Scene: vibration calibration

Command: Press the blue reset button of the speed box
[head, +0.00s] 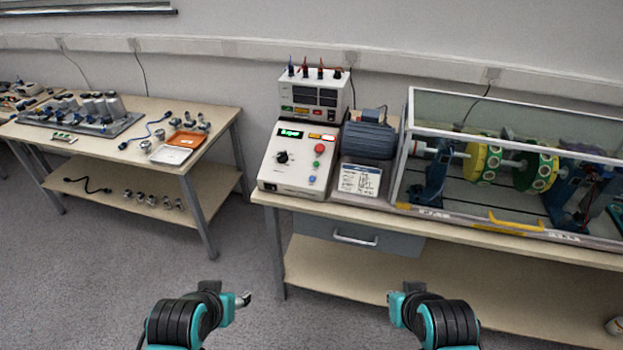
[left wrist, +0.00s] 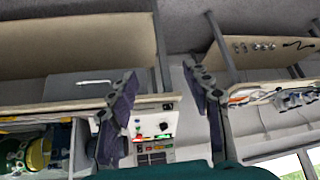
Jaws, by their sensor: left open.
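The speed box (head: 297,160) is a white box with a sloped panel on the right-hand bench. It has a green display, a black knob, and a red, a green and a blue button in a column. The blue reset button (head: 312,179) is the lowest. My left gripper (head: 245,299) is low in front of the benches, well away from the box. In the left wrist view its fingers (left wrist: 161,72) are spread and empty, with the upside-down speed box (left wrist: 152,124) beyond, between them. My right gripper (head: 392,298) is also away from the box; its jaws are unclear.
A power unit (head: 315,92) stands behind the box. A motor (head: 369,135), a label card (head: 360,179) and a glass-guarded rotor rig (head: 510,165) are to its right. The left bench (head: 215,118) holds tools. Open floor lies between the benches.

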